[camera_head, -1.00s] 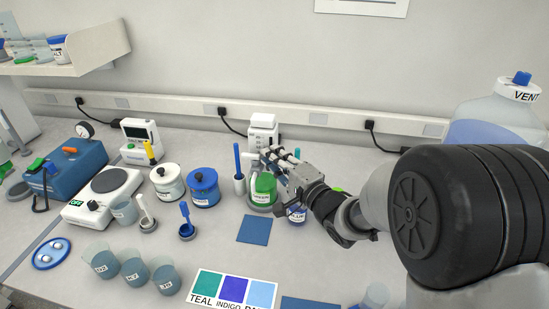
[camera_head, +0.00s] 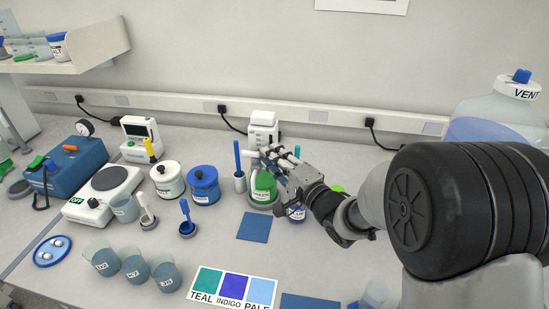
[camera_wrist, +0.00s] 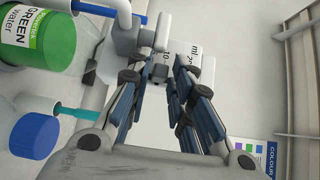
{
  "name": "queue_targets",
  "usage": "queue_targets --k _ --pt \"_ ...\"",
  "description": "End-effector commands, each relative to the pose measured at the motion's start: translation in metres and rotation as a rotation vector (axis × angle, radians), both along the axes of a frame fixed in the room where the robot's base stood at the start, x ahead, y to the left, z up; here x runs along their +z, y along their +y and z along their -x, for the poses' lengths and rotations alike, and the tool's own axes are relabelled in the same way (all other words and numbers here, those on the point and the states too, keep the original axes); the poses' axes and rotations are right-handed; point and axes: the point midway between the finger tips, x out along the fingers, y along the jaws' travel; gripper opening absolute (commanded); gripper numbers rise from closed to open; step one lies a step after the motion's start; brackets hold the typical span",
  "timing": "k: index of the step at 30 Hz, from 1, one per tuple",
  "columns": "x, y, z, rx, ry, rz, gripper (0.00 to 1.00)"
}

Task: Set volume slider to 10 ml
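A white dispenser with a black ml scale (camera_wrist: 188,62) is in front of my gripper in the wrist view. A small white knob-like part (camera_wrist: 150,34) sticks out beside the scale; I cannot tell for sure that it is the slider, and its setting is not readable. In the head view the white dispenser (camera_head: 263,122) is behind the green bottle. My gripper (camera_wrist: 158,72) has its fingers apart with a gap between the tips, close to the dispenser. In the head view my gripper (camera_head: 278,158) is just above and right of the green bottle. Contact cannot be told.
The green water bottle (camera_wrist: 38,38) and a blue cap (camera_wrist: 35,136) are close on the left in the wrist view. Blue and white jars (camera_head: 203,187) stand left. A blue mat (camera_head: 254,227) lies bare in front.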

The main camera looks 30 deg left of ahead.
Motion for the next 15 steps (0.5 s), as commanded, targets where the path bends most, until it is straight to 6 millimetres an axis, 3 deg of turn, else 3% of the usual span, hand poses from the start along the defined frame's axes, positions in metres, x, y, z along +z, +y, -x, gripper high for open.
queue_targets --k 4,15 --pt "-0.0003 0.0000 0.0001 0.000 0.000 0.001 0.33" --pt "0.0023 0.0000 0.0002 0.000 0.000 0.000 0.33"
